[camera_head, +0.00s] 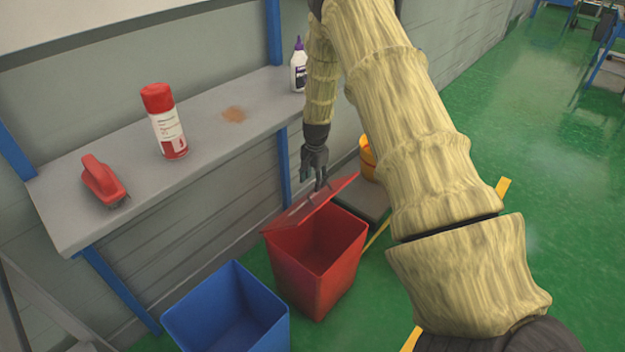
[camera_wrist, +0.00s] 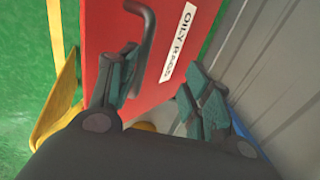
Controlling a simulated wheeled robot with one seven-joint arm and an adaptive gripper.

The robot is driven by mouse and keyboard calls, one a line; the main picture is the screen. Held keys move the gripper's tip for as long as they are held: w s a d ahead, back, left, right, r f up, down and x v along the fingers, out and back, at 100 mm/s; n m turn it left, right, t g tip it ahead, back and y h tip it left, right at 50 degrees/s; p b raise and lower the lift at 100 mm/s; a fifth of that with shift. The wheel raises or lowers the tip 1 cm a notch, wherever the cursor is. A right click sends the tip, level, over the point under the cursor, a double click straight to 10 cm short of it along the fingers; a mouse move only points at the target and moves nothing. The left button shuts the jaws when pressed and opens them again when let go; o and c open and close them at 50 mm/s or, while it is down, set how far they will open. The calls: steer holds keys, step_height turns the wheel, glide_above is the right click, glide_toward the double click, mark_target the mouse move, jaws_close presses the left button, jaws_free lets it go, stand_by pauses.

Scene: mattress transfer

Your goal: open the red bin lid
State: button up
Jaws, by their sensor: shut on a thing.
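The red bin (camera_head: 310,275) stands on the floor beside the wall. Its red lid (camera_head: 325,202) is tilted up at the wall side, and the inside of the bin shows. My gripper (camera_head: 321,181) is at the upper edge of the lid. In the wrist view the lid (camera_wrist: 112,30) carries an "OILY RAGS" label and a dark bent handle (camera_wrist: 148,45). My gripper's fingers (camera_wrist: 157,88) are spread around part of the lid, the left one beside the handle. The exact contact is partly hidden by the fingers.
A blue open bin (camera_head: 228,312) stands at the front left. A grey shelf (camera_head: 110,155) holds a red spray can (camera_head: 165,122), a red-handled brush (camera_head: 102,182) and a white bottle (camera_head: 299,70). A yellow container (camera_head: 368,158) is behind the red bin. Green floor is free at right.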

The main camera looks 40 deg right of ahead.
steer(key=shift+w+a, duration=0.15)
step_height(320, 180, up, 12)
steer(key=s, duration=0.1)
steer(key=shift+d, duration=0.25)
stand_by(0.5)
steer(key=shift+f, duration=0.1)
